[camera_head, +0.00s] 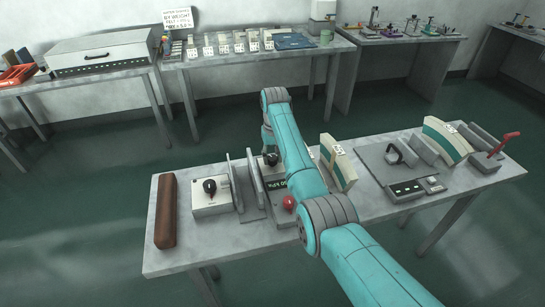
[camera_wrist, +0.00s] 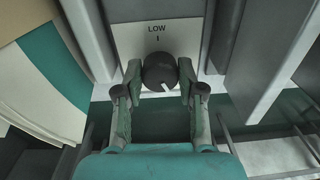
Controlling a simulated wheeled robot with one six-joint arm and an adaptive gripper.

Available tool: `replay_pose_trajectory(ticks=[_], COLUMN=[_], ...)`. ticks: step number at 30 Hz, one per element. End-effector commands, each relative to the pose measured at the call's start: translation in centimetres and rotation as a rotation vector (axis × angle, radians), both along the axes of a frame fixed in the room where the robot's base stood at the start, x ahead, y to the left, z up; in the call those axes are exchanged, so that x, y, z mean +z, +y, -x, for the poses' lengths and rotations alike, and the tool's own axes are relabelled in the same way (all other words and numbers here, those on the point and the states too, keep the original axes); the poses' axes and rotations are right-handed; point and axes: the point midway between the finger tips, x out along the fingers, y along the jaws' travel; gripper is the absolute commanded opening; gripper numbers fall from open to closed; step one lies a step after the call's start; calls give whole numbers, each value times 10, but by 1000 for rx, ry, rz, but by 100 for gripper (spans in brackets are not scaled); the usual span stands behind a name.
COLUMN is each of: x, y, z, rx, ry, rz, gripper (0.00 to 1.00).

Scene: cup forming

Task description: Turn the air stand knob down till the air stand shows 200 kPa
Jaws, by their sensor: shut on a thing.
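The black air stand knob (camera_wrist: 160,71) sits on a pale plate marked LOW in the wrist view, with a short tick under the word. Its white pointer line aims down and slightly right, away from the tick. My gripper (camera_wrist: 159,80) has one finger on each side of the knob and is shut on it. In the head view the air stand's dark display (camera_head: 277,185) is partly covered by my arm. Its text looks upside down, with kPa and zeros showing; the full number cannot be read.
Upright grey plates (camera_head: 254,180) stand close to the left of the display. A white box with a black knob (camera_head: 210,195), a brown bar (camera_head: 166,211) and a red ball (camera_head: 289,202) are on the same table (camera_head: 190,255). A cream-and-teal block (camera_head: 338,162) stands to the right.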

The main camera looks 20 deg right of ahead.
Motion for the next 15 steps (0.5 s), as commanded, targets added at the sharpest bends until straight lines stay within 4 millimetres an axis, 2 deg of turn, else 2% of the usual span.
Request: replay_pose_trajectory(ticks=[15], x=[0], y=[-1], z=[-1], rx=[469], ry=[0], rz=[0], gripper=[4])
